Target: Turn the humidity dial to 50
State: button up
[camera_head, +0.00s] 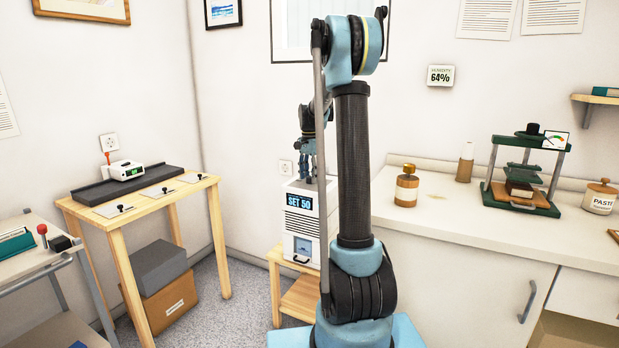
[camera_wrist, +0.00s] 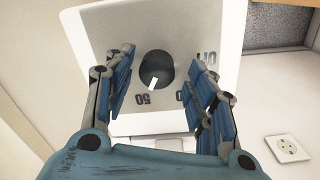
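The white humidity unit (camera_head: 301,222) stands on a low wooden stand, and its front display (camera_head: 299,202) reads "SET 50". In the wrist view, its pale top panel (camera_wrist: 95,25) carries a round black dial (camera_wrist: 157,66) with a white pointer mark. The mark points toward the printed 50 (camera_wrist: 143,99), which appears upside down. My gripper (camera_wrist: 160,68) is open over the panel, with one blue finger on each side of the dial and gaps between. In the head view, my gripper (camera_head: 309,160) points down at the unit's top.
A wall display (camera_head: 440,75) reads 64%. My arm hides part of the unit's right side. A counter (camera_head: 450,217) with a bottle (camera_head: 406,187) and a green press (camera_head: 525,175) is at right. A wooden table (camera_head: 150,198) stands at left. A wall socket (camera_wrist: 287,148) is beside the unit.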

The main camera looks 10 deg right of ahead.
notch_tip(320, 180, up, 12)
jog(key=shift+w, duration=0.2)
dwell(0.5)
jog(key=shift+a+f, duration=0.1)
jog(key=s+f+n+t, duration=0.1)
jog(key=s+f+n, duration=0.15)
jog(key=s, duration=0.95)
jog(key=s+f+n, duration=0.1)
jog(key=s+n, duration=0.2)
jog(key=s, duration=1)
jog(key=s+f+n+t, duration=0.1)
jog(key=s+f+n, duration=0.5)
jog(key=s+f, duration=1.2)
jog(key=shift+s+t, duration=0.3)
jog(key=shift+s, duration=0.7)
